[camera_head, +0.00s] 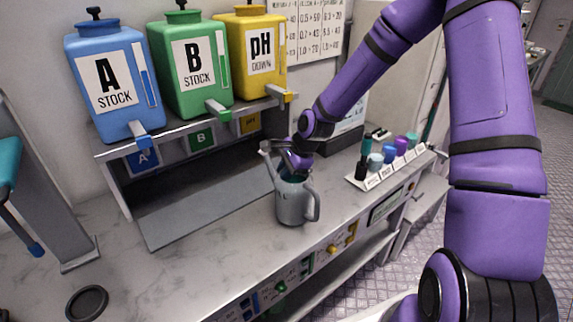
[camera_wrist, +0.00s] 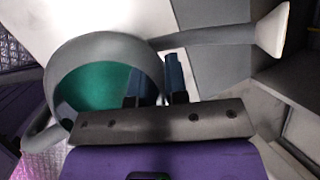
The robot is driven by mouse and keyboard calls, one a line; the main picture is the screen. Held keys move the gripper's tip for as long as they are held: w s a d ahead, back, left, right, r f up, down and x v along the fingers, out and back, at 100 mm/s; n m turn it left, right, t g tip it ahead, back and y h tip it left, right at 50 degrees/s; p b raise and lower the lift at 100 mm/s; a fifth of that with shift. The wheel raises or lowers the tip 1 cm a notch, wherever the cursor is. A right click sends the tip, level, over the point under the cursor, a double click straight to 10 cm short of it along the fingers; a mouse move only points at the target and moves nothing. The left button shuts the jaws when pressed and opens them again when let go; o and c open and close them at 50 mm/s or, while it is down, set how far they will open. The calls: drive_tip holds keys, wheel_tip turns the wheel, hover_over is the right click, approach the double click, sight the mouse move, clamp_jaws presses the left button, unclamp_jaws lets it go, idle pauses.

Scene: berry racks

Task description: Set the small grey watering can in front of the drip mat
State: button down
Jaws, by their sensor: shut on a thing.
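The small grey watering can (camera_head: 293,207) is upright at the right end of the grey drip mat (camera_head: 190,212), over the marble counter. Whether its base touches the counter I cannot tell. Its spout points up and left, and its handle is on the right. My gripper (camera_head: 294,172) comes down from above and is shut on the can's rim. In the wrist view the can (camera_wrist: 95,50) shows its round rim and green inside, with the spout to the right. My fingers (camera_wrist: 162,82) straddle the rim on the spout side.
Blue, green and yellow stock tanks (camera_head: 188,65) stand on a shelf (camera_head: 185,125) above the mat. A white labelled strip (camera_head: 392,168) with several small bottles lies to the right. A black ring (camera_head: 87,303) lies at front left.

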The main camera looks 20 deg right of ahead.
drive_tip(key=shift+f, duration=0.3)
drive_tip(key=c, duration=1.1)
unclamp_jaws()
drive_tip(key=v, duration=1.2)
drive_tip(key=shift+s, duration=0.1)
